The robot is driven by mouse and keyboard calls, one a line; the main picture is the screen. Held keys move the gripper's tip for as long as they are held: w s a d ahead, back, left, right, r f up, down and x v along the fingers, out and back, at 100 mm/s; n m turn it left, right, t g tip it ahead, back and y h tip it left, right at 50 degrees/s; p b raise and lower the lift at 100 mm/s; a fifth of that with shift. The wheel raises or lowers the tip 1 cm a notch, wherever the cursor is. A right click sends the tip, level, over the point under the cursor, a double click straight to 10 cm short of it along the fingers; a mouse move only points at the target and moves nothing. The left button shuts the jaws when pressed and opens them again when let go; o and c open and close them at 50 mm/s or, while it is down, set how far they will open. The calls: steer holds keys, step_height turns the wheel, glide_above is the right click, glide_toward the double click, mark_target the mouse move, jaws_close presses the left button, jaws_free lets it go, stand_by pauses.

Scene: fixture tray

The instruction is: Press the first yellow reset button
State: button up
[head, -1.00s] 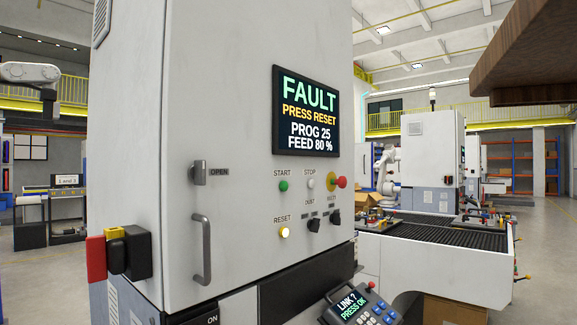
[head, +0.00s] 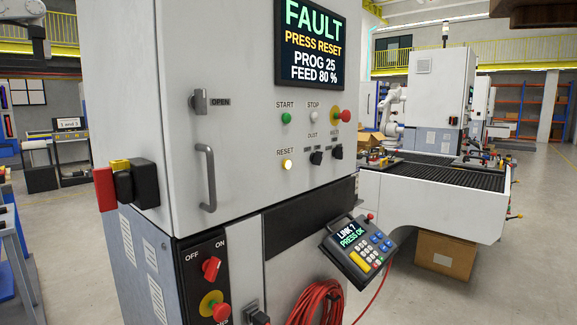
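The yellow reset button (head: 287,165) is lit and sits under the RESET label on the front of the white control cabinet (head: 240,140). The green start button (head: 286,118) is above it, with the stop button (head: 314,117) and a red emergency knob (head: 341,115) to the right. The screen (head: 310,42) reads FAULT, PRESS RESET, PROG 25, FEED 80 %. My gripper is not in the head view, and nothing covers the reset button.
A door handle (head: 207,178) sticks out left of the buttons. A keypad pendant (head: 360,250) hangs at the lower right, with a red coiled cable (head: 318,303) below. A conveyor table (head: 440,177) stands at the right. Open floor shows beyond it.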

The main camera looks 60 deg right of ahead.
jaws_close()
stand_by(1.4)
